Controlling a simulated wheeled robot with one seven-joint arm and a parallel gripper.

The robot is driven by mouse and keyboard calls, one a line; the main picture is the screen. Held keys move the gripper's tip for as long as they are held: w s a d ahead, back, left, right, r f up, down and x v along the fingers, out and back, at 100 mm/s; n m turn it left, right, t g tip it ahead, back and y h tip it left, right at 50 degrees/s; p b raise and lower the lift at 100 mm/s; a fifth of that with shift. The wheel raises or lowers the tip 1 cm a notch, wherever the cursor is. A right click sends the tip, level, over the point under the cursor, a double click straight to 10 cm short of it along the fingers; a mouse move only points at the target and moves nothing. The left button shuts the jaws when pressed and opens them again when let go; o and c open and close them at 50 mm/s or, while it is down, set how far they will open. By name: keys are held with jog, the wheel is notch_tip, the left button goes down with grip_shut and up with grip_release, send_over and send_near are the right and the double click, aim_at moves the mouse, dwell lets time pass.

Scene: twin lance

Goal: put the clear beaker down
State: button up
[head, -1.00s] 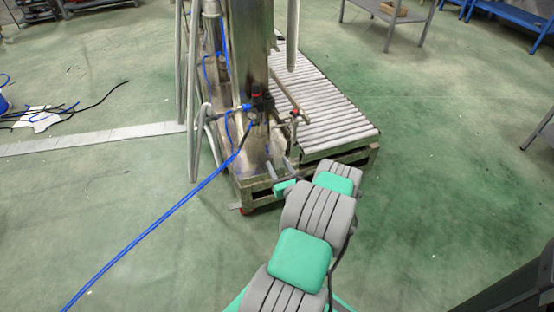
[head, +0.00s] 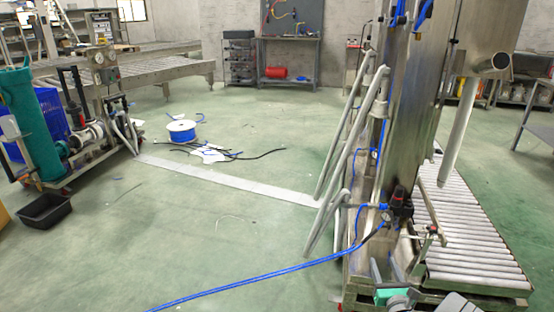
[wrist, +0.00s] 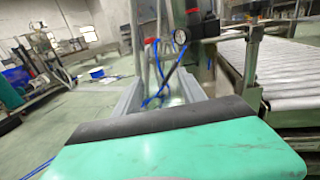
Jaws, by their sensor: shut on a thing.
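My gripper (wrist: 174,92) reaches forward in the wrist view, its green body in front and its two grey fingers beyond a dark bar. It is shut on a faint, see-through thing, the clear beaker (wrist: 172,100), whose outline is hard to make out. In the head view my gripper (head: 386,270) is small at the bottom right, in front of the steel machine. The beaker cannot be made out there. No clear place for it shows under the gripper.
A steel machine (head: 408,130) with slanted pipes and a gauge stands close ahead. A roller conveyor (head: 475,245) is at its right. A blue hose (head: 260,277) crosses the floor. A cable reel (head: 181,131) and black bin (head: 45,211) lie left. The middle floor is open.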

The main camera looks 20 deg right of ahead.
jog(key=w+a+r+n+t+y, duration=0.1)
jog(key=w+a+r+n+y, duration=0.2)
jog(key=a+r, duration=0.5)
jog(key=w+a+r+n+y, duration=0.1)
jog(key=w+a+r+y, duration=0.2)
jog(key=w+a+r, duration=0.5)
jog(key=s+a+r+n+y, duration=0.1)
jog(key=s+a+r+y, duration=0.1)
jog(key=a+r, duration=0.35)
jog(key=s+a+r+n+g+y, duration=0.1)
jog(key=s+a+r+y, duration=0.15)
jog(key=a, duration=0.65)
jog(key=s+a+r+n+y, duration=0.1)
jog(key=s+a+r, duration=0.1)
jog(key=a+r, duration=0.45)
notch_tip(320, 180, up, 18)
jog(key=w+a+p, duration=0.1)
jog(key=w+p, duration=0.1)
jog(key=p, duration=3.1)
jog(key=shift+w+a+r, duration=0.15)
jog(key=shift+w+a, duration=0.1)
jog(key=shift+a, duration=0.1)
jog(key=shift+f, duration=0.2)
